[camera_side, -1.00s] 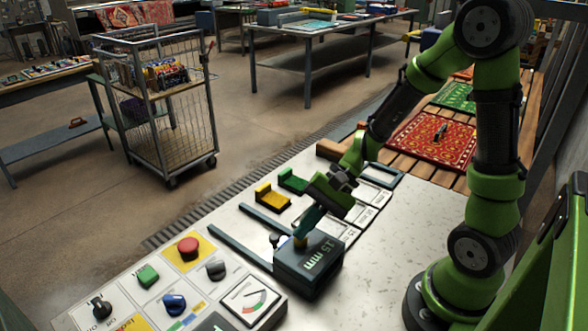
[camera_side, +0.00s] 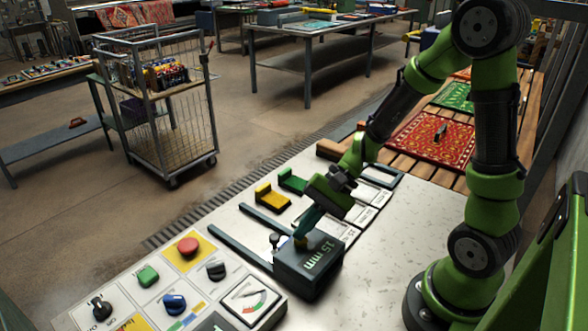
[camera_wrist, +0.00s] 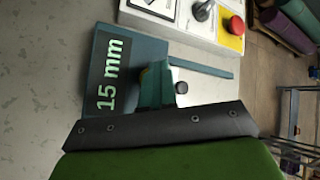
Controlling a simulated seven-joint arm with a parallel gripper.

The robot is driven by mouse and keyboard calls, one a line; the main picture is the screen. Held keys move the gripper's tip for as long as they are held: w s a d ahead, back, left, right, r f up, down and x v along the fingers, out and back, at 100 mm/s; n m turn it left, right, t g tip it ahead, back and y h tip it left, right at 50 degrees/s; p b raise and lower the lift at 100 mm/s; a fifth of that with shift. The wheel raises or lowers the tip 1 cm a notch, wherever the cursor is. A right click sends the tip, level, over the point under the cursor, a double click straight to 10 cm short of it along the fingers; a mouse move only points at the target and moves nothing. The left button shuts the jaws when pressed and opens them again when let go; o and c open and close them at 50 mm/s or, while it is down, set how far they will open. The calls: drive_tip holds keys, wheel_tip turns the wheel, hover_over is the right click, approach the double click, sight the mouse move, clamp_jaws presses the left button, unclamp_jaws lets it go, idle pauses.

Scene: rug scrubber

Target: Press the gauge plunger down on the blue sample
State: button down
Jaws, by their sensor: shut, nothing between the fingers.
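The gauge (camera_side: 308,268) is a dark blue-grey box marked "15 mm" on the pale bench, and its label (camera_wrist: 109,75) faces up in the wrist view. A small brass piece, apparently the plunger (camera_side: 300,243), shows at the gauge's top left edge. My gripper (camera_side: 303,234) is shut with its teal fingers angled down, their tips at or just above the brass piece; I cannot tell whether they touch. In the wrist view my gripper (camera_wrist: 157,85) hides the plunger. A small dark knob (camera_wrist: 181,88) shows beside the fingers. I cannot make out the blue sample.
Yellow (camera_side: 271,197) and green (camera_side: 293,181) blocks lie behind the gauge, near dark rails (camera_side: 240,247). A control panel (camera_side: 130,295) with a red button (camera_side: 188,247) and several knobs is at front left. The bench right of the gauge is clear.

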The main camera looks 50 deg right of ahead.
sight(309, 242)
drive_tip(key=shift+s+d+r, duration=0.1)
drive_tip(key=shift+s+r, duration=0.15)
drive_tip(key=shift+r, duration=0.6)
drive_tip(key=shift+r, duration=2.55)
drive_tip(key=s+d+r+n+t+h, duration=0.2)
drive_tip(key=s+r+n+t+h, duration=0.2)
drive_tip(key=s+r+n+h, duration=0.2)
wheel_tip(309, 242, up, 3)
drive_tip(key=n, duration=0.2)
drive_tip(key=shift+d+n+h, duration=0.3)
drive_tip(key=shift+d, duration=0.05)
